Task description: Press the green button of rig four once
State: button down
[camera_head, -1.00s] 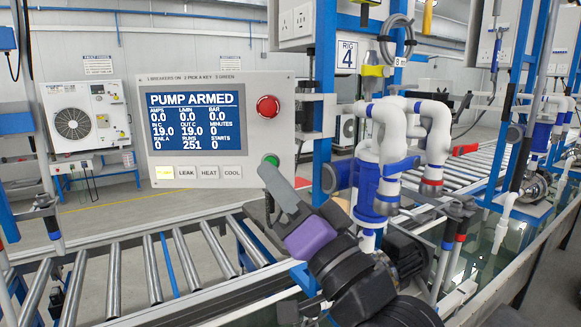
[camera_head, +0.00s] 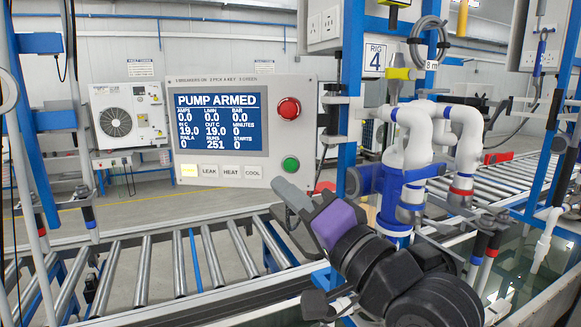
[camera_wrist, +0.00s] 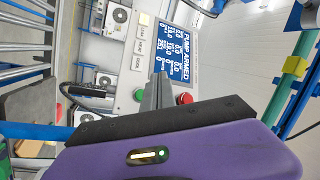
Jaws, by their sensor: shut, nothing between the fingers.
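The control panel (camera_head: 215,88) of rig four faces me, its screen (camera_head: 217,121) reading PUMP ARMED with 251 runs. The green button (camera_head: 291,164) sits at the panel's lower right, below the red button (camera_head: 289,110). My gripper (camera_head: 279,186) is shut and empty, its grey fingertips just below and left of the green button and apart from it in the head view. In the wrist view the shut fingers (camera_wrist: 159,88) point toward the panel, with the green button (camera_wrist: 139,95) left of them and the red button (camera_wrist: 185,98) right. The exact gap to the panel is unclear.
A RIG 4 sign (camera_head: 374,58) hangs at right above white pump pipes (camera_head: 410,150). A roller conveyor (camera_head: 145,265) runs below the panel. A blue upright stands right of it.

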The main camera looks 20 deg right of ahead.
jog(key=shift+w+d+b, duration=0.35)
jog(key=shift+w+d, duration=0.35)
jog(key=shift+w, duration=0.45)
jog(key=shift+w+d+b, duration=0.3)
jog(key=shift+w+d, duration=0.35)
jog(key=shift+w, duration=0.55)
jog(key=shift+w+d+b, duration=0.35)
jog(key=shift+w+d, duration=0.35)
jog(key=shift+w, duration=0.45)
jog(key=shift+w, duration=0.15)
jog(key=shift+w+d, duration=0.2)
jog(key=shift+w+d, duration=0.25)
jog(key=shift+w, duration=0.15)
dwell(0.4)
jog(key=shift+s+a+p, duration=0.45)
jog(key=shift+s+p, duration=0.1)
jog(key=shift+s, duration=0.2)
jog(key=shift+s+a+p, duration=0.3)
jog(key=shift+s+a, duration=0.1)
jog(key=shift+s, duration=0.35)
jog(key=shift+s+a+p, duration=0.3)
jog(key=shift+s+a, duration=0.15)
jog(key=shift+s, duration=0.25)
jog(key=shift+s+a+p, duration=0.3)
jog(key=shift+s+a, duration=0.1)
jog(key=shift+s, duration=0.35)
